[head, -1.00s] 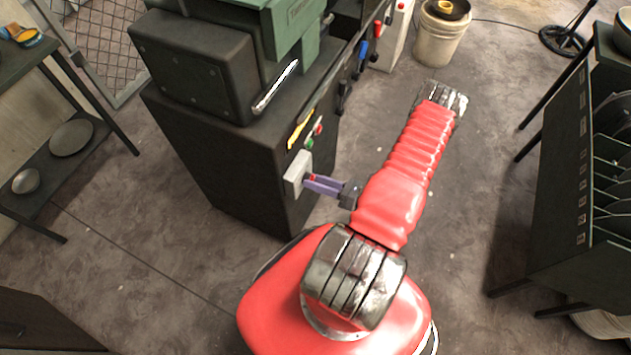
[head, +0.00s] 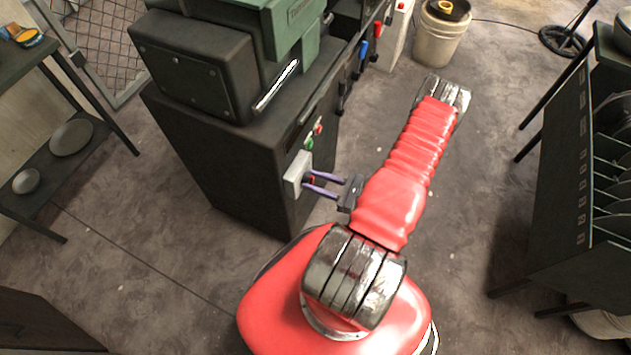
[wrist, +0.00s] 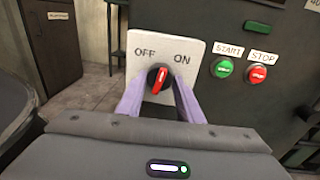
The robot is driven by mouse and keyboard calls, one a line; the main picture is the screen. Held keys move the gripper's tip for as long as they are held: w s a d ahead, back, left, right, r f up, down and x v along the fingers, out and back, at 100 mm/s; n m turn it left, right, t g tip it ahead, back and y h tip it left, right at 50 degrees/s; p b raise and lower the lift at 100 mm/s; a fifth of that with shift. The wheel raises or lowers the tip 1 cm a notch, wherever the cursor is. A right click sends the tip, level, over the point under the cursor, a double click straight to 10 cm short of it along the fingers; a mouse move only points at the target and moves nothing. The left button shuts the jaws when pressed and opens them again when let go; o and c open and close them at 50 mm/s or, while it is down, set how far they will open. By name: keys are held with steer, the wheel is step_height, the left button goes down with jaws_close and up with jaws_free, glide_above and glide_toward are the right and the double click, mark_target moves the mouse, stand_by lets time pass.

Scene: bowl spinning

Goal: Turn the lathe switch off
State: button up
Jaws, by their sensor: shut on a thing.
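The lathe switch is a dark round knob with a red pointer (wrist: 161,79) on a pale plate (wrist: 182,50) marked OFF at left and ON at right. The pointer stands nearly upright, its top leaning slightly toward ON. The plate (head: 293,178) also shows on the side of the dark lathe cabinet in the head view. My gripper (wrist: 160,86) has its two purple fingers on either side of the knob, shut on it. In the head view my gripper (head: 309,178) reaches left to the plate; the knob is mostly hidden there.
A green START button (wrist: 223,69) and a red STOP button (wrist: 257,74) sit right of the plate. The lathe cabinet (head: 235,165) stands at left. A rack (head: 560,190) stands at right, a bucket (head: 442,40) at the back.

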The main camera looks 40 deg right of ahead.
steer(key=n+h, duration=0.1)
steer(key=n, duration=0.9)
steer(key=shift+n, duration=0.3)
steer(key=shift+a, duration=0.1)
steer(key=o, duration=1.1)
steer(key=shift+c, duration=0.2)
steer(key=shift+s+r, duration=0.1)
steer(key=v, duration=1.3)
steer(key=shift+s, duration=0.35)
